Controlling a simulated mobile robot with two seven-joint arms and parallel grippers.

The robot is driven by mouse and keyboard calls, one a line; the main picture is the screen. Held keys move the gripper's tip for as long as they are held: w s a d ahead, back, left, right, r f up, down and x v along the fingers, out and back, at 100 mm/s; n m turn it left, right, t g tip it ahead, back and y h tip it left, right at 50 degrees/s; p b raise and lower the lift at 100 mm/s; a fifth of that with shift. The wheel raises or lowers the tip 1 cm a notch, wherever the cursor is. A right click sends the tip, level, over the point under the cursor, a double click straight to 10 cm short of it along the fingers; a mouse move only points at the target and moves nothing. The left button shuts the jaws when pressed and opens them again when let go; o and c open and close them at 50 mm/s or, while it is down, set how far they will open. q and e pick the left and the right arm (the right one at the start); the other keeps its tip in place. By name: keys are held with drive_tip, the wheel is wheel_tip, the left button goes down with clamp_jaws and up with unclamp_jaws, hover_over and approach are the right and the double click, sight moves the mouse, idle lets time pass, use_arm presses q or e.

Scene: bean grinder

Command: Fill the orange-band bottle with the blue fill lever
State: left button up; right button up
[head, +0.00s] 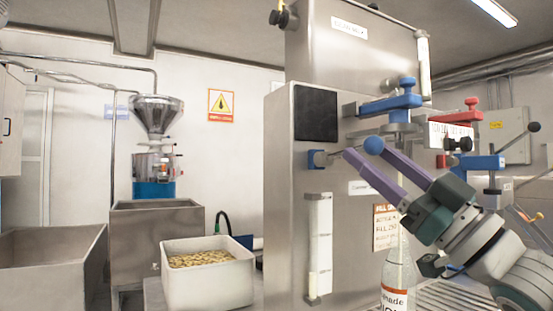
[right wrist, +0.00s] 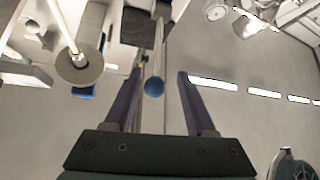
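The orange-band bottle (head: 397,275) stands upright at the lower right of the steel machine, below its blue valve head (head: 390,106). Its lower part is cut off by the frame. The blue fill lever (head: 373,145) ends in a blue ball, which also shows in the right wrist view (right wrist: 154,87). My right gripper (head: 362,149) has purple fingers and is open, with the ball around the gap between its fingertips. In the right wrist view the fingers (right wrist: 159,75) stand apart, with the ball nearer the left one; contact cannot be told. My left gripper is not in view.
The steel machine (head: 285,200) fills the middle. A red valve (head: 470,112) and another blue valve (head: 484,162) are to the right. A white bin of beans (head: 205,295), steel bins (head: 150,230) and a grinder with a funnel (head: 155,115) stand left.

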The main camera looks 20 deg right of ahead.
drive_tip(key=shift+o, duration=0.3)
drive_tip(key=shift+d, duration=0.15)
drive_tip(key=b+v, duration=0.1)
drive_tip(key=v, duration=0.9)
drive_tip(key=shift+r, duration=0.1)
